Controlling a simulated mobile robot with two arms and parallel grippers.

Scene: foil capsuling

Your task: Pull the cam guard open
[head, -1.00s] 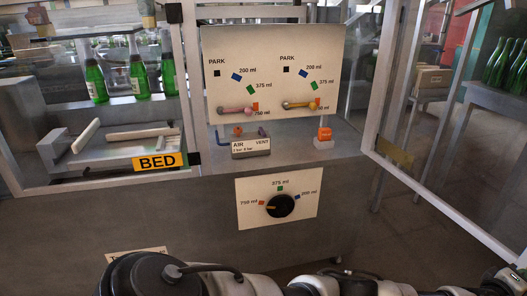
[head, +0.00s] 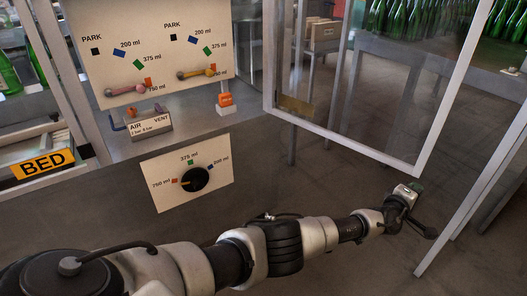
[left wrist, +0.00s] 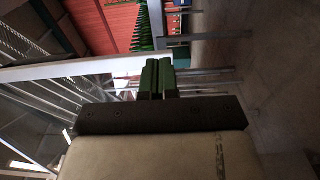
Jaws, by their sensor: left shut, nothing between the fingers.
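A clear panel in a pale metal frame, which looks like the cam guard (head: 345,146), stands swung out from the machine at the right of the control plates. Its lower left corner carries a yellowish plate. My left arm reaches across the bottom of the head view. My left gripper (head: 416,187) is beyond the guard's lower right corner in the picture; whether they touch cannot be told. In the left wrist view its green fingers (left wrist: 158,78) are together with nothing between them. A pale frame bar (left wrist: 60,70) crosses behind them at the left. My right gripper is not in view.
The control plate (head: 160,60) with two levers, the dial plate (head: 160,185) and the AIR VENT box (head: 150,125) are on the machine at left. Another metal frame post (head: 470,205) stands at right. Green bottles (head: 400,18) stand behind. Floor shows below the guard.

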